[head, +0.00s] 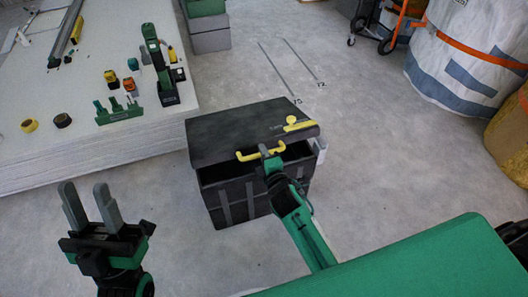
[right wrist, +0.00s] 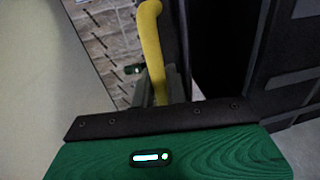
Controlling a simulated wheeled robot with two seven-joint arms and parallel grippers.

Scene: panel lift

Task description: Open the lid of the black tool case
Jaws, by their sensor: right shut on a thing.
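The black tool case stands on the concrete floor in the head view. Its lid (head: 225,130) is tilted, with the front edge raised above the case body (head: 235,205) and a dark gap below it. A yellow handle (head: 246,156) is on the lid's front edge. My right gripper (head: 271,152) is shut on this handle. In the right wrist view the handle (right wrist: 152,45) runs down between the fingers, partly hidden by the gripper's body. My left gripper (head: 87,197) is open and empty, in front of the case to the left.
A pale stacked-board table (head: 80,150) with tools, tape rolls and a green holder stands left of the case. A large white bag (head: 470,60) stands at the back right. Green and grey boxes (head: 210,35) are behind. Floor around the case is mostly clear.

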